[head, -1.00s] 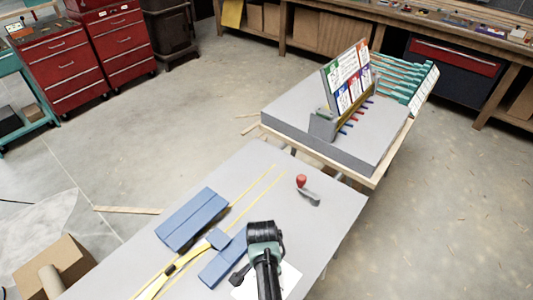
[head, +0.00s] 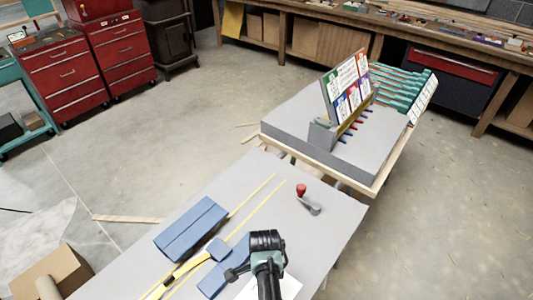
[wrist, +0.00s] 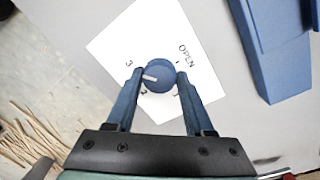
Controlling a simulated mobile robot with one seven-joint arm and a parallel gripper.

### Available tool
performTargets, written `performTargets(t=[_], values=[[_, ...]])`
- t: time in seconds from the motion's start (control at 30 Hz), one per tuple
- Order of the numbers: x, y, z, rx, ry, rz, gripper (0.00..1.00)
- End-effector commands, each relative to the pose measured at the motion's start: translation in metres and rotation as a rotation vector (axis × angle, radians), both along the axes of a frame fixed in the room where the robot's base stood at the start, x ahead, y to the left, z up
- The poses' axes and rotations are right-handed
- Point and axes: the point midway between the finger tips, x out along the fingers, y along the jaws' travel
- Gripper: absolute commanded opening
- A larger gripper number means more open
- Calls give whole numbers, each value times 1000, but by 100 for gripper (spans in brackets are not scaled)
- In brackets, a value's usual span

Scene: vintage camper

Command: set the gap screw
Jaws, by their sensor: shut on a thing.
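The gap screw shows in the wrist view as a round blue knob (wrist: 162,82) with a white pointer line. The pointer is toward the picture's left, between the marks 3 and 2. Around it lies a white card (wrist: 115,38) printed with OPEN and numbers. My gripper (wrist: 160,73) has one blue finger on each side of the knob and is shut on it. In the head view my wrist (head: 267,245) stands over the near part of the grey table (head: 325,225) and hides the knob; part of the card (head: 288,287) shows beside it.
Blue blocks (head: 190,230) and yellow strips lie left of my wrist. A red-topped lever (head: 301,190) stands behind it on the table. A further bench (head: 285,125) holds a sign board. Red tool cabinets (head: 65,75) stand at back left, with open floor between.

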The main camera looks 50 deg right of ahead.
Motion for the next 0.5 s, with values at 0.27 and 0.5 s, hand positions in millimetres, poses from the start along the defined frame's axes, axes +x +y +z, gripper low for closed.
performTargets(t=[0.27,0.5], values=[[0,0,0,1,0,-3,58],[0,0,0,1,0,-1,83]])
